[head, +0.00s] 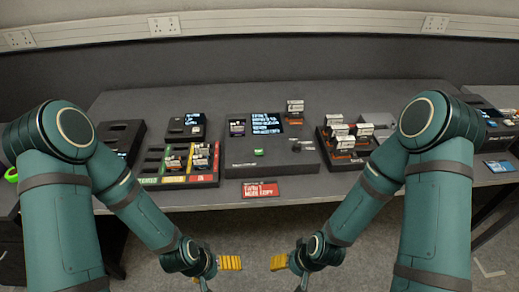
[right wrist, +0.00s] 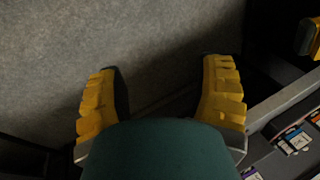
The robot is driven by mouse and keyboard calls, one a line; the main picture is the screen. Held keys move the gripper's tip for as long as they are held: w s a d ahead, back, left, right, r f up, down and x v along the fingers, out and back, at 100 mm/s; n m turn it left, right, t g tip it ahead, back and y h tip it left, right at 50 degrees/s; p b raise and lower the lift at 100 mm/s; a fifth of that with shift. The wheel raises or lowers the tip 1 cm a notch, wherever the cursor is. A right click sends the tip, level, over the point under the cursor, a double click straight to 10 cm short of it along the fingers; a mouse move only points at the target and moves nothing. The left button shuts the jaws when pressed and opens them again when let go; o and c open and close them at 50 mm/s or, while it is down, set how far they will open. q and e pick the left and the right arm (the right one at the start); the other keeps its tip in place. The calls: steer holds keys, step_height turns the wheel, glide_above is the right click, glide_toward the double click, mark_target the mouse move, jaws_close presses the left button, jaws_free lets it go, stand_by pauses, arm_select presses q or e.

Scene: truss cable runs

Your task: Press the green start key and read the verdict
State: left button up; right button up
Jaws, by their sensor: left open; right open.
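The green start key (head: 258,152) sits on the front part of a dark tester box (head: 245,168) at the middle of the table. The box's screen (head: 265,123) is lit with several lines of pale text, too small to read surely. My left gripper (head: 230,263) is open and empty, low in front of the table's front edge. My right gripper (head: 279,262) is also in front of the edge, facing the left one; in the right wrist view (right wrist: 160,90) its yellow fingers are spread with nothing between them. Both are well apart from the key.
A sorting tray (head: 178,180) with coloured labels holds cartridges at left. A rack (head: 347,157) of several cartridges stands at right. A smaller screen device (head: 186,127) is behind the tray. Floor is open under my grippers.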

jaws_close()
stand_by(1.4)
